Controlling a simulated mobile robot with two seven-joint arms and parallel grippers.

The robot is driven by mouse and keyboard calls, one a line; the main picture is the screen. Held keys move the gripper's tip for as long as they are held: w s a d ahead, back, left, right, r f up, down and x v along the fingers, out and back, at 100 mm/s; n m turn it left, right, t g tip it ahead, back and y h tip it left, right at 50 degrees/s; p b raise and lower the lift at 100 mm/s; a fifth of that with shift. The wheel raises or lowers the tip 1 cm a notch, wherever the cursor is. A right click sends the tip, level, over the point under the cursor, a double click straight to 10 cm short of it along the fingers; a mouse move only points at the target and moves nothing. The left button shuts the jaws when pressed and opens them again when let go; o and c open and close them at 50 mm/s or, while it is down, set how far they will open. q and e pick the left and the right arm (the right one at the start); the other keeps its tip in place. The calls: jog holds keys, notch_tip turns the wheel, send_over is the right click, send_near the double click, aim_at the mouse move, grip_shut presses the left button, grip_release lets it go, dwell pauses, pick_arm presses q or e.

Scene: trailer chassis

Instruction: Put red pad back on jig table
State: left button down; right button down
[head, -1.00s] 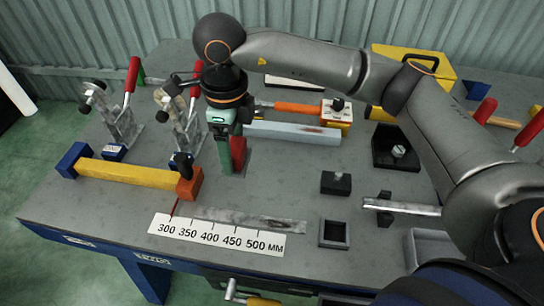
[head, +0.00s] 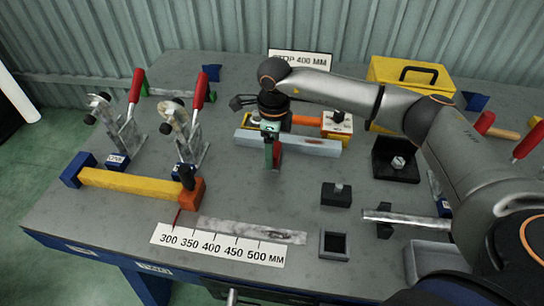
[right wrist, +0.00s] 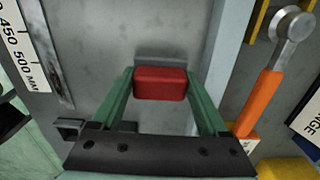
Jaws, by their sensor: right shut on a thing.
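The red pad (right wrist: 160,83) is a small block between the two green fingers of my right gripper (right wrist: 158,90), which is shut on it. In the head view the gripper (head: 271,152) points down, with the red pad (head: 277,153) partly hidden by a finger. It is low over the grey jig table (head: 265,195), in front of the pale metal bar. I cannot tell whether the pad touches the table. My left gripper is not in view.
The pale metal bar (head: 310,146) lies just behind the gripper. A yellow bar with an orange end (head: 130,183) and red-handled clamps stand left. A ruler plate (head: 218,245) lies in front. A black block (head: 336,195) is to the right.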

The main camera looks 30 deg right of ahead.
jog(key=shift+f, duration=1.45)
jog(key=shift+f, duration=0.15)
grip_release()
notch_tip(320, 180, up, 12)
jog(key=shift+s+r, duration=0.15)
jog(key=shift+r, duration=0.05)
